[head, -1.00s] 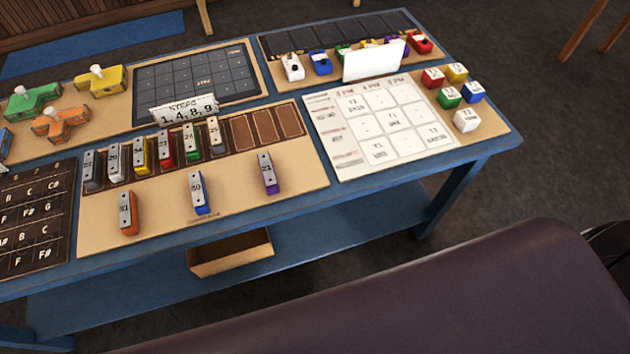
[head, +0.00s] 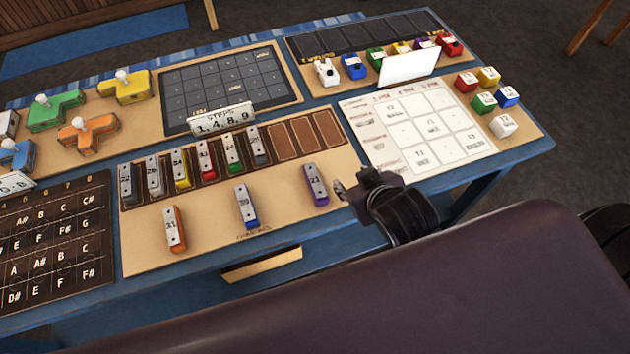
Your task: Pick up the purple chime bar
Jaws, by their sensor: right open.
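The purple chime bar (head: 316,185), with a grey metal top plate marked 21, lies on the tan chime board (head: 278,225) below the empty slots. My right gripper (head: 345,189) is just to the right of it, at the board's right edge. The gripper is open and holds nothing. A small gap shows between its fingertips and the bar. The dark gripper body and wrist hide part of the table's front edge. My left gripper is not in view.
A blue bar (head: 246,206) and an orange bar (head: 174,229) lie left of the purple one. Several bars stand in the slot row (head: 188,174). A white sign (head: 222,117) stands behind. A grid card (head: 416,128) and colored cubes (head: 485,102) are to the right.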

